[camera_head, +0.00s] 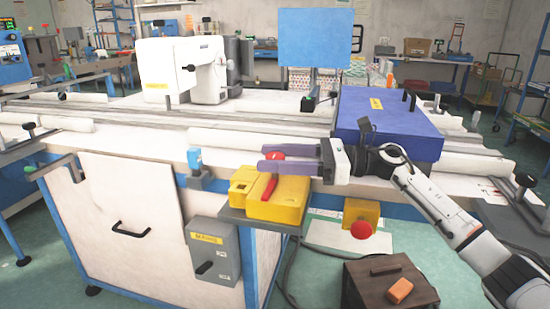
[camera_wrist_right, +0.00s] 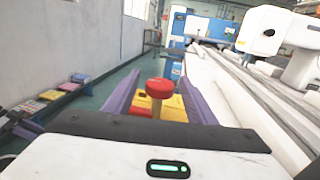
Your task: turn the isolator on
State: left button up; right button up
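A yellow box (camera_head: 285,203) with a red lever (camera_head: 269,187) sits on a grey shelf at the front of the sewing machine bench. The lever's round red knob (camera_wrist_right: 160,88) shows in the middle of the right wrist view. My right gripper (camera_head: 262,160) is open, with its two purple fingers around the upper end of the lever. In the wrist view the knob is between the fingers, with gaps on both sides. A grey box (camera_head: 208,255) with a yellow label and a black handle is mounted lower on the bench front. Which box is the isolator is not readable. My left gripper is not in view.
A blue box (camera_head: 390,120) stands on the bench behind my right arm. A small blue-topped device (camera_head: 195,160) is left of the yellow box. A red button (camera_head: 361,230) on a yellow housing is below my right gripper. A dark stool (camera_head: 365,295) stands lower right.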

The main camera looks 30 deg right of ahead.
notch_tip(320, 180, up, 10)
jog(key=shift+r+p, duration=0.1)
jog(key=shift+p, duration=0.6)
